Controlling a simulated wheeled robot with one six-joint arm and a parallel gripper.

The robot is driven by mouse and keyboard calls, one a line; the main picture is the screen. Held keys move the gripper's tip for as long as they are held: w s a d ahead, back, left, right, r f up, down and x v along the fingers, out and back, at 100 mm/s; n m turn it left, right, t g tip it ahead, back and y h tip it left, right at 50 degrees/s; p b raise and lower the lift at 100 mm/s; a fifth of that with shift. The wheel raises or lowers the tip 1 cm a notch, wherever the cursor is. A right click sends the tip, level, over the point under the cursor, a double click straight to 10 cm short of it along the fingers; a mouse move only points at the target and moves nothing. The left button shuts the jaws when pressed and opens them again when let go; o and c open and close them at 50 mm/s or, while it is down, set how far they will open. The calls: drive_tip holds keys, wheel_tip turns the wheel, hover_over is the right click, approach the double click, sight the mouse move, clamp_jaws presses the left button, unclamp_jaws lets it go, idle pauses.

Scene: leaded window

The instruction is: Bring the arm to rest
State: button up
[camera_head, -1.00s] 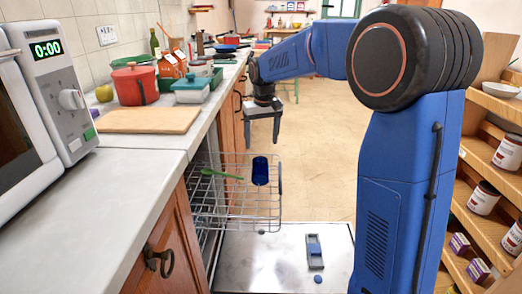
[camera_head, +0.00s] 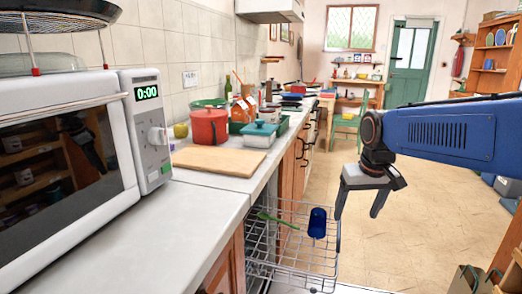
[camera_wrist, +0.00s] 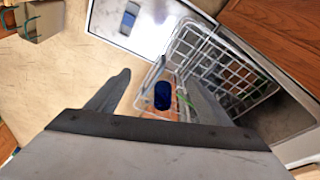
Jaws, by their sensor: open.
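My gripper (camera_head: 359,203) hangs at the end of my blue arm in the head view, its two grey fingers apart with nothing between them. It is just right of the dishwasher's pulled-out wire rack (camera_head: 290,262), apart from it and higher up. In the wrist view the fingers of my gripper (camera_wrist: 155,95) are spread wide, with the rack (camera_wrist: 215,70) below. A dark blue cup (camera_head: 317,222) sits in the rack, and it also shows in the wrist view (camera_wrist: 163,95). A green utensil (camera_head: 278,219) lies in the rack left of the cup.
The counter (camera_head: 170,232) at left holds a microwave (camera_head: 70,165), a cutting board (camera_head: 218,160), a red pot (camera_head: 208,126) and a teal dish (camera_head: 260,134). The open dishwasher door (camera_wrist: 112,18) lies low under the rack. The floor (camera_head: 425,225) right of my gripper is clear.

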drive_tip(key=s+d+f+t, duration=0.1)
drive_tip(key=s+f, duration=0.3)
drive_tip(key=s, duration=0.7)
drive_tip(key=s+d+f+t, duration=0.1)
drive_tip(key=s+f, duration=0.3)
drive_tip(key=s, duration=0.7)
drive_tip(key=shift+d+f+m, duration=0.15)
drive_tip(key=shift+d+m, duration=0.15)
drive_tip(key=shift+c, duration=0.5)
